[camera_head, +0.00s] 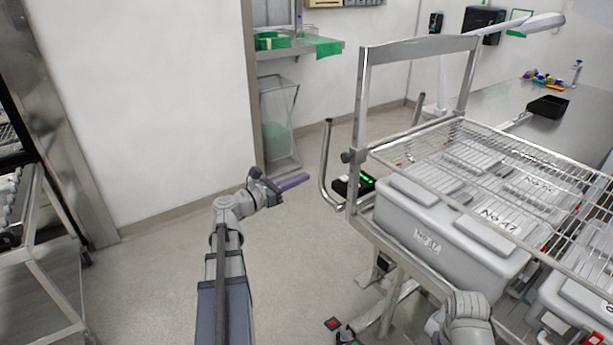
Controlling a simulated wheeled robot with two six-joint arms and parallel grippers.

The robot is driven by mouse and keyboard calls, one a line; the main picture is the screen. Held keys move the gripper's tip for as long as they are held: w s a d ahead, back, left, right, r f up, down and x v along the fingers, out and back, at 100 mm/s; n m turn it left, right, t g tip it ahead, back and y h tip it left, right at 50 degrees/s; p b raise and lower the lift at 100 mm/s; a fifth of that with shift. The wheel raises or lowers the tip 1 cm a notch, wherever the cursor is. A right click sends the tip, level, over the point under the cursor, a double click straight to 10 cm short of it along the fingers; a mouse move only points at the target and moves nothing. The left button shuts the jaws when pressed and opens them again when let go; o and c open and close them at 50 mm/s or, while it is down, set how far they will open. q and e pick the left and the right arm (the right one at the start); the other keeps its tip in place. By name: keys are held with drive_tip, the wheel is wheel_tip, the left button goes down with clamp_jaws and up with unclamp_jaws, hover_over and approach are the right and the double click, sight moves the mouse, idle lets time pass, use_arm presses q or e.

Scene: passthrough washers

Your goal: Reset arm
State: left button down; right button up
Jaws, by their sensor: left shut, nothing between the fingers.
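My left arm reaches up from the bottom of the view, left of centre. Its gripper (303,178) has purple fingers, is shut and empty, and points right over open floor. It is apart from the metal cart (362,110). A grey joint of my right arm (467,318) shows at the bottom right, in front of the cart. I cannot see the right gripper.
The cart carries grey lidded boxes (425,243) beneath a wire rack (480,150). A steel counter (590,125) with a black tray (548,106) stands behind. Another rack (35,250) is at the left. The floor (150,270) between is clear.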

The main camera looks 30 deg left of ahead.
use_arm(q)
drive_tip(key=shift+d, duration=0.1)
idle(0.5)
drive_tip(key=s+d+f+m+g+h, duration=0.1)
drive_tip(key=d+f+m+g, duration=0.3)
drive_tip(key=d, duration=0.5)
drive_tip(key=d+f+m+g+h, duration=0.1)
drive_tip(key=d+f+m+g, duration=0.25)
drive_tip(key=d+m, duration=0.35)
drive_tip(key=s+d+f+m+g, duration=0.1)
drive_tip(key=d+f+m+g, duration=0.25)
drive_tip(key=d, duration=0.65)
drive_tip(key=s+d+f+m+g+y, duration=0.3)
drive_tip(key=s+d+f+m+y, duration=0.2)
drive_tip(key=s+m, duration=0.3)
drive_tip(key=s+d+f+m+g+y+p, duration=0.1)
drive_tip(key=s+d+f+m+g+y, duration=0.2)
drive_tip(key=m, duration=1)
drive_tip(key=s+d+f+y, duration=0.2)
drive_tip(key=s+d, duration=0.2)
drive_tip(key=s, duration=0.1)
drive_tip(key=shift+s, duration=0.15)
drive_tip(key=shift+f, duration=0.1)
